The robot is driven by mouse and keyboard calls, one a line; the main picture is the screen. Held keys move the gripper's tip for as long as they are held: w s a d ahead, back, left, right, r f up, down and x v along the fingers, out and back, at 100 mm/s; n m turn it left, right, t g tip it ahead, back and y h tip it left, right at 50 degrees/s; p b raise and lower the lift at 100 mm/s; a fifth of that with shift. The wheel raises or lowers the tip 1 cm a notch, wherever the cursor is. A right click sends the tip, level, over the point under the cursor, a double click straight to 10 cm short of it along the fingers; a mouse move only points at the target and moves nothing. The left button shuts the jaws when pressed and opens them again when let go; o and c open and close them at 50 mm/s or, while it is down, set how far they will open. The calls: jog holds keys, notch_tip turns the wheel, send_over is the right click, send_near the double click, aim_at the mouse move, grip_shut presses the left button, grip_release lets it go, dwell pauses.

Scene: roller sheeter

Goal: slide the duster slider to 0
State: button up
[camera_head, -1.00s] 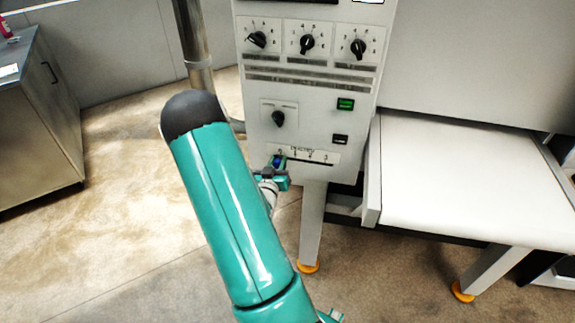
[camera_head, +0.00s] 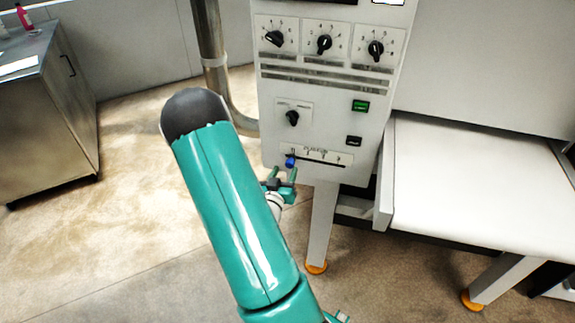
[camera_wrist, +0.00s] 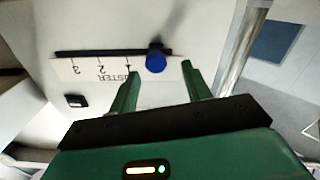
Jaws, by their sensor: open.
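The duster slider is a blue knob (camera_head: 290,161) at the left end of a dark horizontal slot low on the white control panel (camera_head: 270,110). In the wrist view the picture is upside down, and the blue knob (camera_wrist: 156,61) sits at the right end of the slot (camera_wrist: 100,52), past the 1 mark, with the 0 mark not visible. My gripper (camera_head: 281,178) is just below the knob in the head view. In the wrist view its two green fingers (camera_wrist: 158,80) are apart and empty, with the knob beyond and between their tips, not gripped.
Three black dials (camera_head: 324,43) and a smaller knob (camera_head: 292,118) sit higher on the panel. A green button (camera_head: 361,106) and a black button (camera_head: 354,141) are to the right. A white conveyor bed (camera_head: 470,190) stands at the right, and a metal cabinet (camera_head: 50,120) at the left.

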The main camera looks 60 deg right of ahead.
jog(key=v, duration=0.8)
jog(key=shift+a, duration=0.25)
jog(key=shift+r, duration=0.1)
